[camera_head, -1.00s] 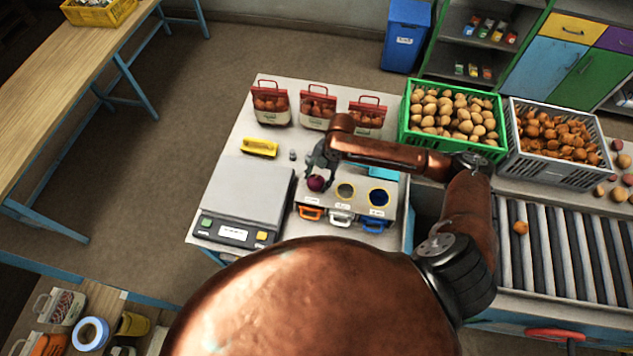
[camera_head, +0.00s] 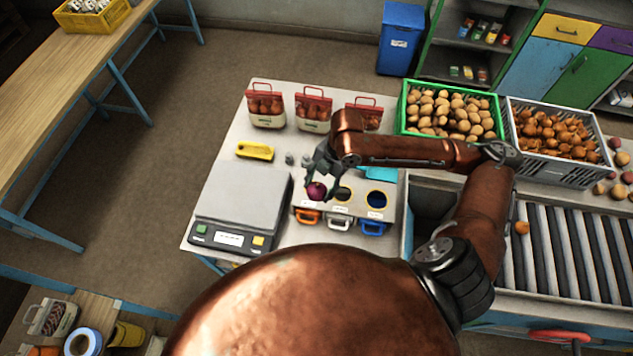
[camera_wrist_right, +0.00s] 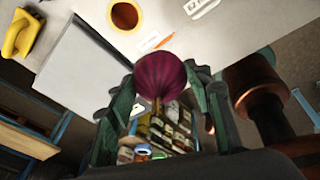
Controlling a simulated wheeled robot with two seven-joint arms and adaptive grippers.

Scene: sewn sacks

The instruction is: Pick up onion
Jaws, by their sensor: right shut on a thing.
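A dark purple-red onion (camera_head: 316,191) is in my right gripper (camera_head: 321,180). In the head view it appears over the left end of a grey box (camera_head: 331,206) with round openings. In the right wrist view the onion (camera_wrist_right: 160,76) sits between the two green-grey fingers of my right gripper (camera_wrist_right: 163,90), seemingly clear of the surface below. The left opening of the box is hidden behind the onion and fingers in the head view. My left gripper is not in view.
Red-topped bags (camera_head: 313,110) line the back. A green crate (camera_head: 448,112), a grey crate (camera_head: 556,142) and a roller conveyor (camera_head: 570,262) are at right.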

